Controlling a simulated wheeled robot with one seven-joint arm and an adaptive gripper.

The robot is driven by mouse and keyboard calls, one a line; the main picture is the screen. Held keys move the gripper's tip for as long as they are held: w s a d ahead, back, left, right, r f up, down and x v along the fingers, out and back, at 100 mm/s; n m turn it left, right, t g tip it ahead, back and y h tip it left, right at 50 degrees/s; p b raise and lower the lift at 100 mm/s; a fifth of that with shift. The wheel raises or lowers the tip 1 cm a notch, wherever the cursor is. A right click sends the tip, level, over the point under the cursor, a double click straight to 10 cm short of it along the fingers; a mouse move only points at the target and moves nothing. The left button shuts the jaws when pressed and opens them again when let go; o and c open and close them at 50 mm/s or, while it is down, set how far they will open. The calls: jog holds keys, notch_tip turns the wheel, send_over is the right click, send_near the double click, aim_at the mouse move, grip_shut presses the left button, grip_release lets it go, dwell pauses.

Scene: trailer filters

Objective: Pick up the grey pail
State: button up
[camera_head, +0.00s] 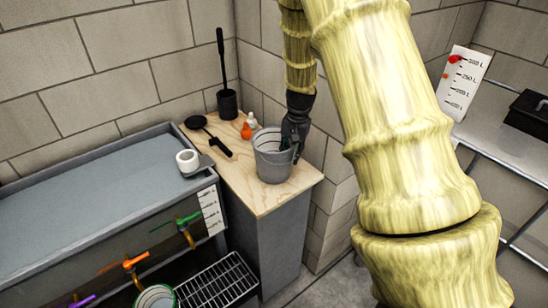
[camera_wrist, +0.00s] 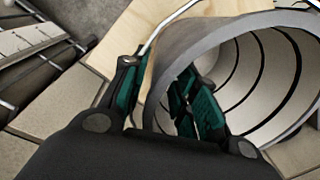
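The grey pail (camera_head: 272,164) stands upright on the wooden top of a narrow cabinet, its mouth open upward. My gripper (camera_head: 294,140) points down at the pail's right rim. In the wrist view the pail (camera_wrist: 185,45) fills the upper right, with its ribbed pale inside showing. There my gripper (camera_wrist: 160,98) has teal-padded fingers on both sides of the pail's wall: one outside at the left, one inside the mouth. The fingers are apart, with the rim between them. The fingertips inside the pail are partly hidden in the head view.
The wooden top (camera_head: 245,178) also holds a black ladle (camera_head: 205,131), a black brush holder (camera_head: 227,103), an orange bottle (camera_head: 246,131) and a white bottle (camera_head: 252,120). A trough (camera_head: 90,185) with a white roll (camera_head: 187,161) adjoins at left. Block walls stand close behind.

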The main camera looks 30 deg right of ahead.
jog(key=shift+f, duration=1.05)
grip_shut()
